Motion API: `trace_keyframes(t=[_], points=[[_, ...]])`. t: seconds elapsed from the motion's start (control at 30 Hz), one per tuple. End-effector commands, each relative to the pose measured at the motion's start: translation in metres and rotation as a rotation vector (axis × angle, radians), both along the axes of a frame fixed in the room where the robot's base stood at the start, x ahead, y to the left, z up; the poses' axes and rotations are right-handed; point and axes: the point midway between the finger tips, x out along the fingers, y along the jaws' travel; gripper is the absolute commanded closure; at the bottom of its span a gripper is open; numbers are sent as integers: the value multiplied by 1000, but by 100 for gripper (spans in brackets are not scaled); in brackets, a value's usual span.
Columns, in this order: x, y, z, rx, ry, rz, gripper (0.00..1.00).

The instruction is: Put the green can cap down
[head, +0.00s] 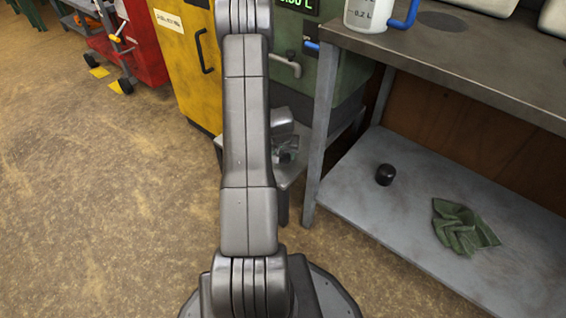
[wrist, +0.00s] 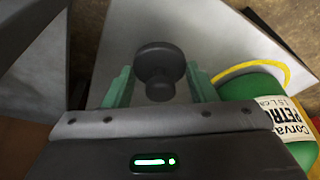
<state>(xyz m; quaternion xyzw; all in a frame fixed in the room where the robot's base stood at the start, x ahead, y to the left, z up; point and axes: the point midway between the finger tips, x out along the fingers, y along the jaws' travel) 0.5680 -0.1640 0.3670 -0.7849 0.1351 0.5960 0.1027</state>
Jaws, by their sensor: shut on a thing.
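My gripper (wrist: 160,86) is shut on a dark, round cap with a narrower stub, the green can cap (wrist: 160,62), held between its two teal fingers. A pale grey surface (wrist: 205,42) lies behind the cap in the wrist view; I cannot tell whether the cap touches it. The green can (wrist: 255,112), with a white petrol label and a yellow loop beside it, is close by on the right in the wrist view. In the head view my arm hides the cap and the can; only part of my wrist shows over a low grey stand (head: 293,172).
A grey bench (head: 455,70) stands at the right, with a measuring jug (head: 366,14) on top. Its lower shelf (head: 370,225) holds a small black round piece (head: 385,174) and a green cloth (head: 463,226). A yellow cabinet (head: 190,60) and green machine (head: 340,80) stand behind.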

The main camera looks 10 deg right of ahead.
Motion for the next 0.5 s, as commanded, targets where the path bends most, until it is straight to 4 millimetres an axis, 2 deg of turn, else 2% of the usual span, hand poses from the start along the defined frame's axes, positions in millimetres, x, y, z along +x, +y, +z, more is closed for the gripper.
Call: trace_keyframes(t=[0.1, 0.2, 0.5], points=[[-1, 0, -22, 0, 3, -1, 70], [0, 0, -32, 1, 2, 0, 70], [0, 0, -32, 0, 1, 0, 70]])
